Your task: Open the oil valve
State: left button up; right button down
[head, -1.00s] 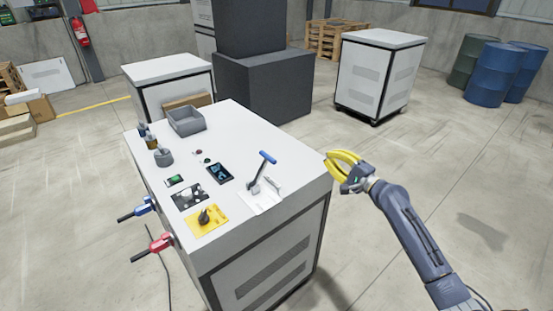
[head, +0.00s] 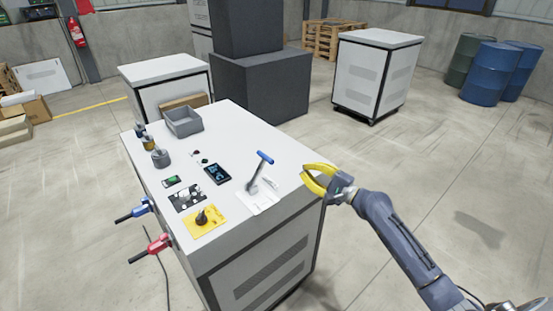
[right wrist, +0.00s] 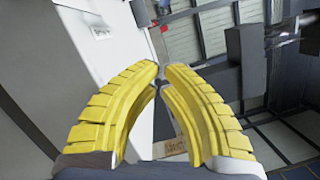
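Two valve-like handles stick out from the left side of the white cabinet (head: 235,238): a blue one (head: 133,213) and a red one (head: 152,248) below it. I cannot tell which is the oil valve. On the top are a lever with a blue grip (head: 264,158), standing tilted on a white plate, and a yellow panel (head: 205,221) with a black knob (head: 202,217). My right gripper (head: 303,171) is at the cabinet's right edge, right of the lever and apart from it. Its yellow fingertips (right wrist: 161,70) lie close together with nothing held; whether fully shut is unclear. My left gripper is out of view.
A grey bin (head: 184,122), small cylindrical parts (head: 160,158), a dark screen (head: 217,173) and a black-and-white panel (head: 187,197) occupy the top. Behind stand a dark grey block (head: 262,88) and other cabinets (head: 375,75). The floor at the right is open.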

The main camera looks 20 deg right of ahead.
aim_at(258, 172)
jog(key=x, duration=0.9)
jog(key=shift+s+a+r, duration=0.15)
jog(key=shift+s+a, duration=0.05)
jog(key=shift+a, duration=0.15)
jog(key=shift+s+a+r, duration=0.15)
jog(key=shift+a, duration=0.25)
jog(key=shift+s+a+r, duration=0.2)
jog(key=shift+a, duration=0.25)
jog(key=shift+s+a+r, duration=0.15)
jog(key=shift+a+r, duration=0.1)
jog(key=shift+a, duration=0.25)
jog(key=shift+s+a+r+n, duration=0.1)
jog(key=shift+a+r+n, duration=0.15)
jog(key=shift+r+n, duration=0.15)
jog(key=shift+a+r+n+g, duration=0.2)
jog(key=shift+n+g, duration=0.1)
